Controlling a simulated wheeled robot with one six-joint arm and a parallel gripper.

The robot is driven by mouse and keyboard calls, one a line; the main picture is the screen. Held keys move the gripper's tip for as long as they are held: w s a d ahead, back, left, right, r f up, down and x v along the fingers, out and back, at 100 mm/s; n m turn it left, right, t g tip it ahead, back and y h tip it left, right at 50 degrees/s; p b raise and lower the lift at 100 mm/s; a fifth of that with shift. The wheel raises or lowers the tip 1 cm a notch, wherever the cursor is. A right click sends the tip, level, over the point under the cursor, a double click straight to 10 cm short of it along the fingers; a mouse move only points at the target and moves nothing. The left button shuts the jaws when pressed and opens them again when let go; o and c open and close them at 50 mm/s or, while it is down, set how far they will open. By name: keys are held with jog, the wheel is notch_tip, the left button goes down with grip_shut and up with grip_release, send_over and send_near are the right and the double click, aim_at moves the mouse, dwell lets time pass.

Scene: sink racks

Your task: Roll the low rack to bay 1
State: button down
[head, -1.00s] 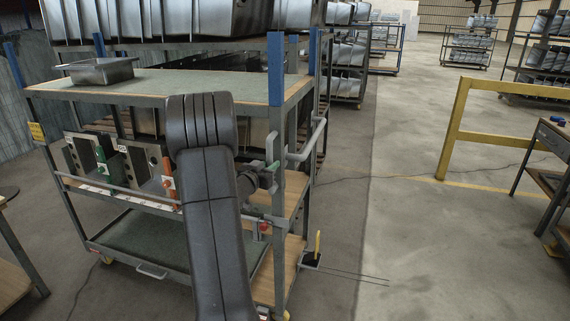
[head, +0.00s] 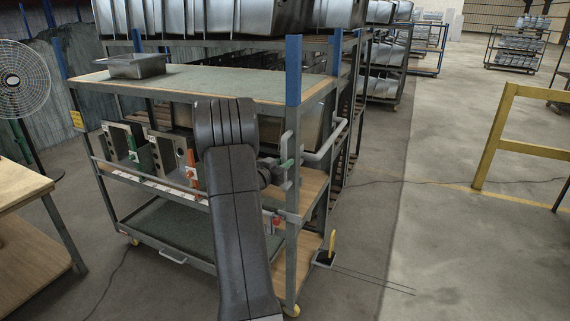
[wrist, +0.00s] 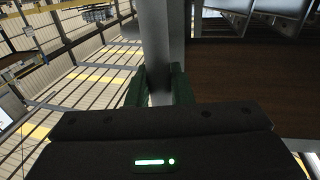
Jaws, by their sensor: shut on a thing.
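The low rack (head: 180,88) stands in front of me in the head view, with a green-grey top shelf, blue-tipped posts and lower shelves. A steel sink basin (head: 138,66) sits on its top shelf. My gripper (head: 285,164) is at the rack's near right corner, shut on a grey upright bar of its handle (head: 325,152). In the wrist view, the green fingers of my gripper (wrist: 160,88) stand on both sides of the grey bar (wrist: 157,40). My arm hides part of the rack's middle and lower shelf. I cannot pick out bay 1.
Taller racks of steel sinks (head: 385,55) stand close behind. A yellow rail (head: 490,140) stands at right and a wooden table (head: 20,190) at left, with a fan (head: 22,80) beyond. A pedal with a yellow lever (head: 331,245) is by the rack's right foot. Floor at right is open.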

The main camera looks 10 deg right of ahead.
jog(key=shift+w+a+r, duration=0.1)
jog(key=shift+a, duration=0.05)
jog(key=c, duration=1.3)
grip_release()
jog(key=shift+w+a, duration=0.1)
jog(key=shift+a, duration=0.1)
jog(key=shift+c, duration=0.2)
jog(key=shift+d, duration=0.1)
jog(key=shift+s+a, duration=0.25)
jog(key=shift+s, duration=0.05)
jog(key=b+v, duration=0.2)
jog(key=v, duration=1.1)
jog(key=p+x, duration=0.2)
jog(key=x, duration=1.1)
jog(key=shift+w+d, duration=0.15)
jog(key=shift+d, duration=0.4)
